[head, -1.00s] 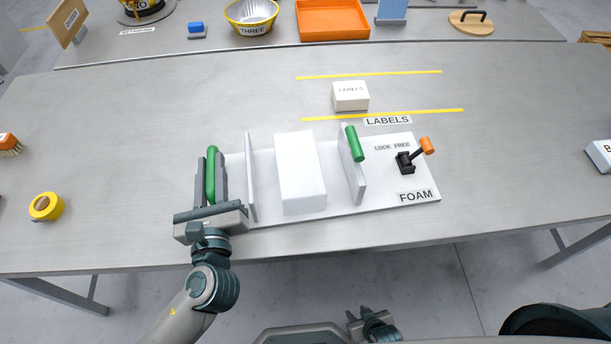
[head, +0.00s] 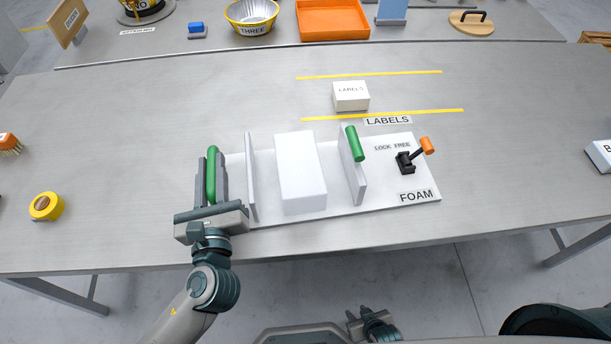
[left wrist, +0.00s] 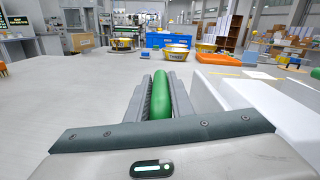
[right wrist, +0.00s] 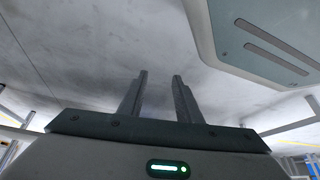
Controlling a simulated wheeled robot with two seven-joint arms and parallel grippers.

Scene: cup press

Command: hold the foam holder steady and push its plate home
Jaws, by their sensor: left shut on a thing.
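The foam holder (head: 428,190) is a white base lying on the table, marked FOAM. A white foam block (head: 302,172) stands on it between two upright white plates, the left plate (head: 251,178) and the right plate (head: 354,178). The right plate carries a green handle (head: 356,144). A black lever with an orange knob (head: 427,146) sits at the right under the words LOCK FREE. My left gripper (head: 208,178) is shut on the green handle (left wrist: 174,115) at the holder's left end. My right gripper (right wrist: 161,78) is open and empty, low in front of the table in the head view (head: 370,318).
A white LABELS box (head: 351,96) stands behind the holder between two yellow lines. A yellow tape roll (head: 46,206) lies at the left. A bowl (head: 251,15) and an orange tray (head: 332,20) are at the back.

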